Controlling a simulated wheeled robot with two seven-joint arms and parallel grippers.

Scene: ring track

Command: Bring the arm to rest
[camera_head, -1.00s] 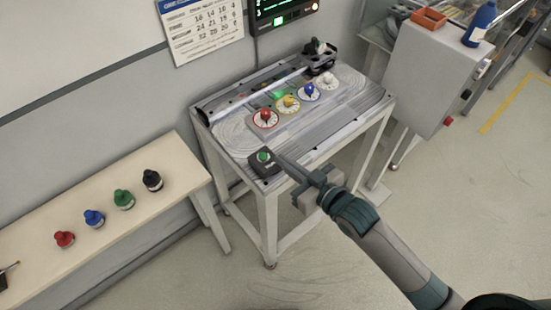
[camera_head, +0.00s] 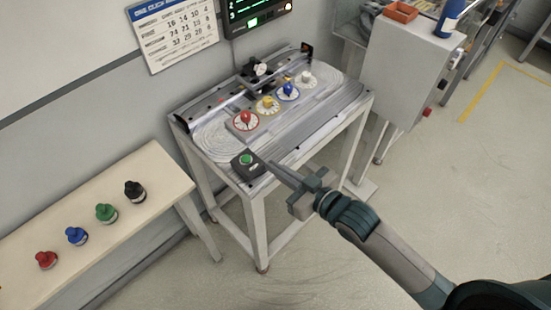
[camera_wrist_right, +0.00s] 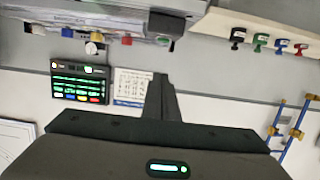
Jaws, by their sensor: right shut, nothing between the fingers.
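My right arm comes in from the lower right in the head view. Its right gripper (camera_head: 273,165) is shut and empty, its tip just right of the black button box (camera_head: 249,170) with a green button (camera_head: 246,159). I see a small gap beside the button. The shut fingers also show in the right wrist view (camera_wrist_right: 161,97). A black carriage (camera_head: 256,72) stands at the track's back side. My left gripper is not in view.
A wooden bench (camera_head: 150,168) at the left holds red, blue, green and black knobbed pieces. A grey cabinet (camera_head: 405,70) stands at the right with an orange tray (camera_head: 400,11) and a blue bottle (camera_head: 449,18). The floor (camera_head: 460,190) at the right is open.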

